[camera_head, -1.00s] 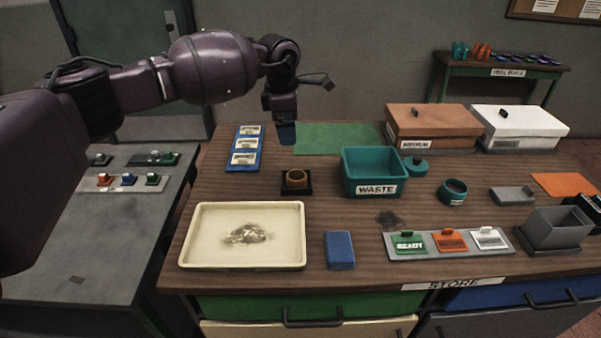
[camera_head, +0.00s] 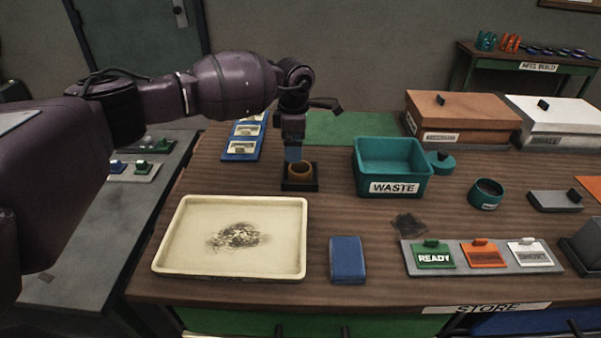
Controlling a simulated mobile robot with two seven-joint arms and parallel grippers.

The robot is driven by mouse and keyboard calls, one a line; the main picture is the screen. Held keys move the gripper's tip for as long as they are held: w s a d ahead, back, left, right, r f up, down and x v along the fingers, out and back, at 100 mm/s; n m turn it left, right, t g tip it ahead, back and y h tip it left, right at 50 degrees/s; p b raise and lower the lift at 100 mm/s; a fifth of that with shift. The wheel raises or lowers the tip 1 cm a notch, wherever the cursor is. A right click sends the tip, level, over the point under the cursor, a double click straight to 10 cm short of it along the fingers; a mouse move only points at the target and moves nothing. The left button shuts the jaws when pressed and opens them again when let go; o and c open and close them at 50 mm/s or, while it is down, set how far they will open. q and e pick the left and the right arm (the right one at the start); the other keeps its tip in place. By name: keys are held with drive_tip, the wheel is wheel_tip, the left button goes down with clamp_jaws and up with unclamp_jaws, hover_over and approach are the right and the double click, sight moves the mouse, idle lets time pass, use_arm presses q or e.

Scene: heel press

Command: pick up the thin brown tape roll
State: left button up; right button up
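The brown tape roll (camera_head: 301,170) sits upright as a ring in a small black square holder (camera_head: 300,186) on the wooden table, left of the teal waste bin. My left gripper (camera_head: 293,155) points down right at the roll's upper left rim. Its bluish fingertips overlap the roll's top edge in the picture, and I cannot tell whether they touch it. The gap between the fingers is too small to make out. My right gripper is not in view.
The teal waste bin (camera_head: 391,189) stands to the right of the holder. A cream tray (camera_head: 170,262) with dark debris lies in front, beside a blue block (camera_head: 347,260). A blue card rack (camera_head: 240,150) is behind on the left, and a green mat (camera_head: 345,124) lies behind.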

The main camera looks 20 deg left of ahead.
sight(298, 165)
use_arm(q)
drive_tip(key=f, duration=0.4)
drive_tip(key=d+f, duration=0.1)
drive_tip(key=f, duration=0.1)
drive_tip(key=shift+f, duration=0.45)
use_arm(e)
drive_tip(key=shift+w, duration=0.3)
use_arm(q)
drive_tip(key=shift+c, duration=0.2)
drive_tip(key=c, duration=1)
drive_tip(key=shift+o, duration=0.2)
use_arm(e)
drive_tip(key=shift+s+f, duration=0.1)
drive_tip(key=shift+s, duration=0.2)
use_arm(q)
drive_tip(key=shift+r, duration=0.15)
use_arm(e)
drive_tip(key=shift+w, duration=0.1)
